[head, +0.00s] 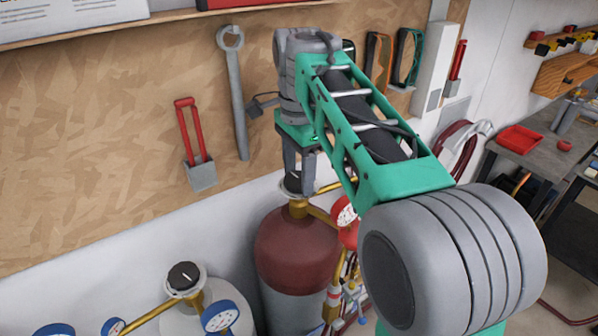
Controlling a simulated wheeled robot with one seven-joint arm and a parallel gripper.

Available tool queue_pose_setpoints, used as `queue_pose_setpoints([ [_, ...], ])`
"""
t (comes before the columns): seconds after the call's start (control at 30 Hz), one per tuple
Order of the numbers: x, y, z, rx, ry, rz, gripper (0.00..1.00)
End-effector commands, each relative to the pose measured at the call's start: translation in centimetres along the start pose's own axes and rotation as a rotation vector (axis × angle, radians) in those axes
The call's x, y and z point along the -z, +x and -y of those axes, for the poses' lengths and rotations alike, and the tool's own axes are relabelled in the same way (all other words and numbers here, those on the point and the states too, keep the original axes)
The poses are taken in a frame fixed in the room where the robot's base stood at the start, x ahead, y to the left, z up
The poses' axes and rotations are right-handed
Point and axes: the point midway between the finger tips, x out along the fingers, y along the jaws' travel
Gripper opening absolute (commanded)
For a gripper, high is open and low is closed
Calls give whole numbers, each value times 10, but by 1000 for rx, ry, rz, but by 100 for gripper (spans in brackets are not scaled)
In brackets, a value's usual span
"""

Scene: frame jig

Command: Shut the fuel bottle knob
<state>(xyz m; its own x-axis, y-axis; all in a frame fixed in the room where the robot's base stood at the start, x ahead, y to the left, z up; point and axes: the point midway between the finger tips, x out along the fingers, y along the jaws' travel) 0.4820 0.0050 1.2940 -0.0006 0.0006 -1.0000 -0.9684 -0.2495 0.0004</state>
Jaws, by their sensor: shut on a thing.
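The fuel bottle (297,245) has a dark red top and a grey body and stands below the pegboard wall. Its knob (294,186), black on top with a pale rim, sits above the brass valve at the bottle's neck. My gripper (298,178) points down from above, with its grey fingers shut on the knob. The fingers hide part of the knob, so its exact turn is hard to tell. A red-rimmed gauge (345,213) is at the right of the valve, partly behind my arm.
A second bottle with a black-topped knob (183,277), brass pipe and blue gauges (220,317) stands at the lower left. A wrench (234,90) and red-handled tool (194,140) hang on the board (90,140). A workbench with a red tray (519,139) is at the right.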

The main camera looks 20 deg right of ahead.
Motion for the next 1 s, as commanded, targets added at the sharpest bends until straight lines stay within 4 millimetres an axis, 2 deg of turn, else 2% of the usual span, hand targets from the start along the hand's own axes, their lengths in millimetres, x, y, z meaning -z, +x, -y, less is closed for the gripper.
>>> queue_pose_setpoints([
  [0.3,0,-2,0,4,99,-1,15],
  [0.77,0,-2,1,5,112,-1,15],
  [0.8,0,-2,1,5,112,-1,58],
  [1.0,0,-1,0,3,111,0,74],
])
